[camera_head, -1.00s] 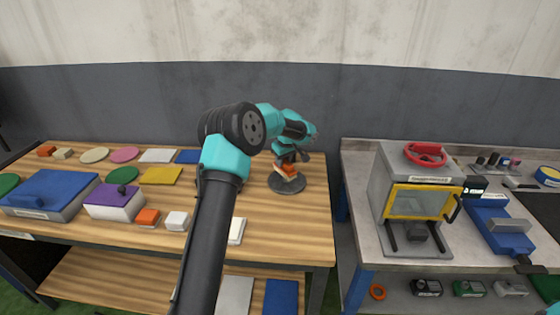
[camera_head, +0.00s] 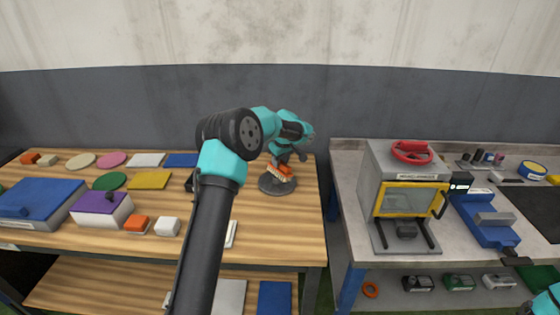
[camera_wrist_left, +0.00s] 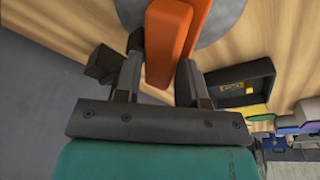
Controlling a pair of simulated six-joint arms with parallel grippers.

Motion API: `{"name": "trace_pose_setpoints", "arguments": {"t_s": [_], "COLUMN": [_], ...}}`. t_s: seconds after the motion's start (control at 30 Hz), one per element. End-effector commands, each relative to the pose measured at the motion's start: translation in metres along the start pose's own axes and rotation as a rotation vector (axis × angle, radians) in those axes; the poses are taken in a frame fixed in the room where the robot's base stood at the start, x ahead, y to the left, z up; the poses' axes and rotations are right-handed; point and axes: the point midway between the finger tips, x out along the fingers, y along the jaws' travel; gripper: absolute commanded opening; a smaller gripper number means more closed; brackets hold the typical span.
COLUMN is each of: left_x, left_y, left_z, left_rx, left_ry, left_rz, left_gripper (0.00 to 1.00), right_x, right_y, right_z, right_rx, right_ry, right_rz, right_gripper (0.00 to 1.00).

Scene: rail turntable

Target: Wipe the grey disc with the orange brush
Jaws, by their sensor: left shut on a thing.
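The grey disc (camera_head: 276,184) lies on the right part of the wooden table; it also shows in the left wrist view (camera_wrist_left: 222,20). My left gripper (camera_head: 283,160) is shut on the orange brush (camera_head: 284,169), which is tilted with its pale bristles down over the disc. In the left wrist view the orange brush (camera_wrist_left: 168,42) stands between the two fingers of the gripper (camera_wrist_left: 160,78). I cannot tell whether the bristles touch the disc. A bit of my right arm shows at the lower right corner; its gripper is out of view.
The wooden table (camera_head: 300,225) holds coloured plates and blocks at the left, including a blue box (camera_head: 35,205) and a purple-topped box (camera_head: 100,209). A black tray (camera_wrist_left: 243,84) lies near the gripper. A grey bench with an oven-like box (camera_head: 383,180) stands right, beyond a gap.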

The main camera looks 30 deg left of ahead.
Motion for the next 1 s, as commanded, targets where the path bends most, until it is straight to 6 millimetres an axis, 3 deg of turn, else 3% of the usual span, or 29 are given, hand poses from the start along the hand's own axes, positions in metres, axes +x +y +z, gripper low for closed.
{"name": "trace_pose_setpoints", "arguments": {"t_s": [0.03, 0.6, 1.0], "left_x": [0.007, 0.009, 0.006], "left_y": [-0.003, -0.040, -0.041], "left_z": [0.004, -0.018, -0.020], "left_rx": [0.007, 0.002, 0.001], "left_ry": [-0.011, -0.008, -0.005], "left_rz": [-0.009, -0.012, -0.009], "left_gripper": [0.00, 0.00, 0.00], "right_x": [0.000, 0.000, 0.000], "right_y": [0.000, 0.000, 0.000], "right_z": [0.000, 0.000, 0.000], "right_rx": [0.000, 0.000, 0.000], "right_ry": [0.000, 0.000, 0.000], "right_rz": [0.000, 0.000, 0.000], "right_gripper": [0.00, 0.00, 0.00]}}
